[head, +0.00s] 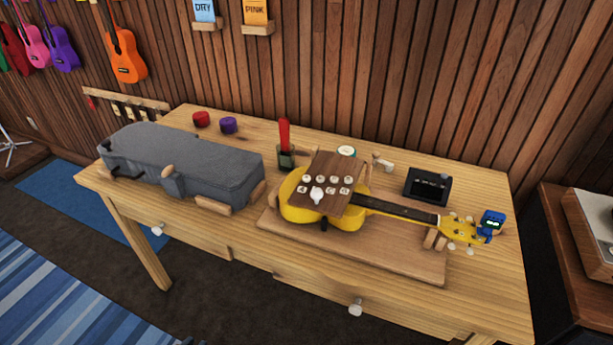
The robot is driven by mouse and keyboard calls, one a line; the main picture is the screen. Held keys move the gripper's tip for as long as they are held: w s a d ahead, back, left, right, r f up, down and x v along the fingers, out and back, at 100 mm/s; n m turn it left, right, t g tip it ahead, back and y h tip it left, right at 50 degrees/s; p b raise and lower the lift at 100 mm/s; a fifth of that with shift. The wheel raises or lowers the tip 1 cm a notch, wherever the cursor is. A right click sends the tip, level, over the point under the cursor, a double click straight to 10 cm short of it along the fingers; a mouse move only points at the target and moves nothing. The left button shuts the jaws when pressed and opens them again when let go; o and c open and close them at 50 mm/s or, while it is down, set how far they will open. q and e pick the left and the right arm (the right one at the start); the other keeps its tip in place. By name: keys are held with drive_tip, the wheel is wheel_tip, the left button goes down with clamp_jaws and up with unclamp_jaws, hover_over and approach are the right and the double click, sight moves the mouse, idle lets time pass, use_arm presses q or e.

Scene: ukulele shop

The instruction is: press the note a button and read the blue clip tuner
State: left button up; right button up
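A dark wooden button board (345,168) lies over the body of a yellow ukulele (297,212). It carries several small white round buttons in two rows, with letters too small to read surely, so I cannot tell which is note A. A larger white knob-like piece (317,194) stands at its lower row. The blue clip tuner (492,216) sits at the headstock on the right end of the ukulele. Its small dark face shows greenish-white marks that I cannot read as a note. Neither of my grippers is in view.
The ukulele rests on a wooden board (405,267) on the table (240,121). A grey case (205,160) lies left. Red (201,119) and purple (228,125) pieces, a red-handled tool (284,136) in a holder, and a black display (427,187) stand behind. The front right table is clear.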

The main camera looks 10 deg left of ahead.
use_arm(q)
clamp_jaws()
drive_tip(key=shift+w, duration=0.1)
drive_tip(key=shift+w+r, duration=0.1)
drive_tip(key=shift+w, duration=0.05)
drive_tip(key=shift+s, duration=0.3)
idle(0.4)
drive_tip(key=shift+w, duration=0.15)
